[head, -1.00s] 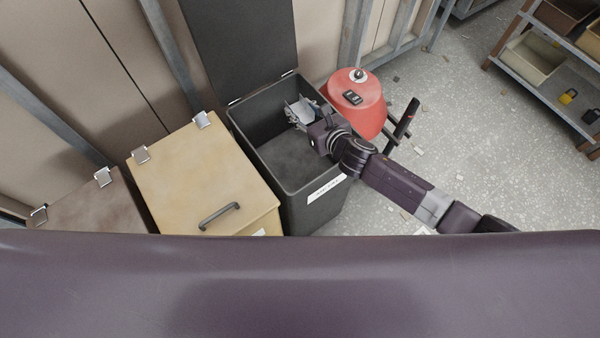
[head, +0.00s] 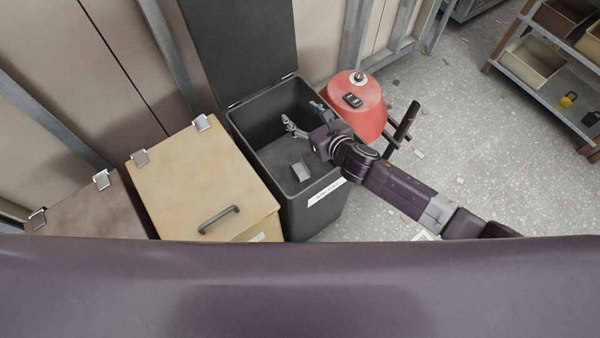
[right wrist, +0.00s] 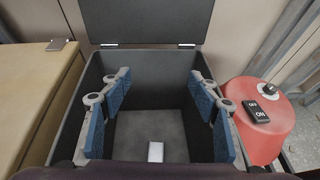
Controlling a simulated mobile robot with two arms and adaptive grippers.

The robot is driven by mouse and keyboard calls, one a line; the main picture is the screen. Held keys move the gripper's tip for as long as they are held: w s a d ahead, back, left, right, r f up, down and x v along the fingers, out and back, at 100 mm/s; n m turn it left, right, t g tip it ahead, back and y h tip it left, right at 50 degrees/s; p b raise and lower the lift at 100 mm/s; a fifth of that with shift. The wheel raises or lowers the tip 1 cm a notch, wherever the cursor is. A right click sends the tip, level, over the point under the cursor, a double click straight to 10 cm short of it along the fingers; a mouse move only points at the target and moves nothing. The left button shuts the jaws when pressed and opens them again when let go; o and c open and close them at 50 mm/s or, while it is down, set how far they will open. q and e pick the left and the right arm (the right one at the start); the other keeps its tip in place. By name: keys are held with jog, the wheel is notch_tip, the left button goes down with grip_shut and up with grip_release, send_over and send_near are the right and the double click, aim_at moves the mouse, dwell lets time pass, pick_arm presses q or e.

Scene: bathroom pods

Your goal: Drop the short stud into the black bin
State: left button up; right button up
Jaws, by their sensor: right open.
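The black bin (head: 262,123) stands with its lid (head: 240,45) raised against the wall; it also fills the middle of the right wrist view (right wrist: 185,65). The short stud (head: 301,171), a small grey metal channel piece, is inside the bin, below my gripper. In the right wrist view the stud (right wrist: 155,152) shows pale near the bottom, between the fingers and apart from them. My right gripper (head: 303,115) is over the bin's opening with its fingers spread and empty. In the right wrist view its blue pads (right wrist: 158,105) are wide apart. My left gripper is not in view.
A yellow closed box (head: 200,180) with a handle stands left of the bin, and a brown box (head: 95,212) beyond it. A red rounded object (head: 356,118) with a switch stands right of the bin. A shelf (head: 550,75) stands far right; debris dots the floor.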

jog(key=v, duration=1.1)
jog(key=shift+s, duration=0.15)
